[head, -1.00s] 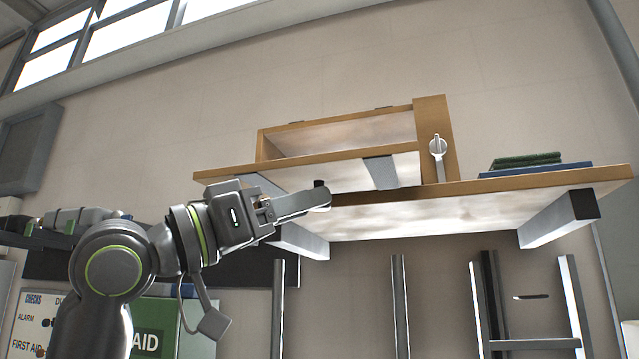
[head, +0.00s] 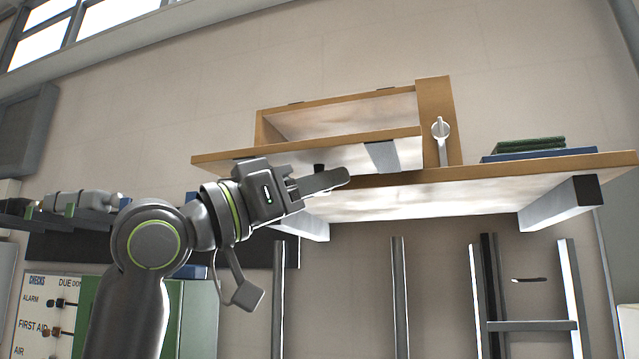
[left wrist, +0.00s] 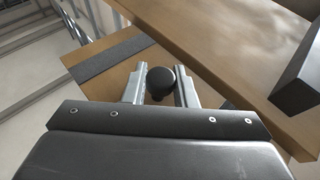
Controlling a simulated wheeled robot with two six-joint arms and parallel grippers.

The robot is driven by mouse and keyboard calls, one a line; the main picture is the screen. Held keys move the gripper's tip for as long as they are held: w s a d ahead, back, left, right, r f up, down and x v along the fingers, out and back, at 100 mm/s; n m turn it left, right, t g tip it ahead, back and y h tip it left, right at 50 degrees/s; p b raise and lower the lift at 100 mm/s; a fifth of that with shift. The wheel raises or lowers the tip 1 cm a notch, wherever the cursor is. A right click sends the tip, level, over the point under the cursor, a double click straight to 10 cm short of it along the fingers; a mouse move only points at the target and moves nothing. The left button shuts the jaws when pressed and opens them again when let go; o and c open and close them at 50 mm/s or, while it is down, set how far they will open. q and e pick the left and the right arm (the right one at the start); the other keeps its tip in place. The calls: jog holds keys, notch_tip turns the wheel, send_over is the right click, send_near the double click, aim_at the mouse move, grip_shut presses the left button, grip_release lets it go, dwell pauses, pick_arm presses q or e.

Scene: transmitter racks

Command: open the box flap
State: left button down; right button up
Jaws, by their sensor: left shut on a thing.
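The wooden box (head: 436,100) stands on a raised shelf. Its front flap (head: 405,152) has a pale face, a grey strip and a wooden upper edge. The box's pale inside shows above that edge. A small dark knob (head: 319,168) sits on the flap. My left gripper (head: 340,178) is at the flap's lower part, partly covering it. In the left wrist view, the fingers of my left gripper (left wrist: 160,88) are on both sides of the round black knob (left wrist: 161,78), shut on it. The grey strip (left wrist: 115,55) shows beyond. My right gripper is not in view.
The wooden shelf (head: 540,168) has a pale underside and grey brackets (head: 565,205). A pale lever (head: 441,140) is on the box's right post. Green (head: 530,145) and blue (head: 540,155) flat items lie at the right. Metal posts (head: 398,300) stand below.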

pick_arm(q)
jog(key=shift+s+a+r+p, duration=0.1)
jog(key=shift+s+r+p, duration=0.05)
jog(key=shift+r, duration=0.35)
jog(key=shift+s+a+r+p, duration=0.1)
jog(key=shift+s+r+p, duration=0.05)
jog(key=shift+r, duration=0.3)
jog(key=c, duration=1.2)
grip_release()
jog(key=shift+d, duration=0.15)
jog(key=shift+f, duration=0.1)
jog(key=shift+s+a+f+b, duration=0.1)
jog(key=shift+a+f+b, duration=0.25)
jog(key=shift+a+b, duration=0.1)
jog(key=b+v, duration=0.6)
jog(key=v, duration=1)
jog(key=shift+s+a, duration=0.15)
jog(key=shift+s, duration=0.1)
jog(key=shift+r, duration=0.1)
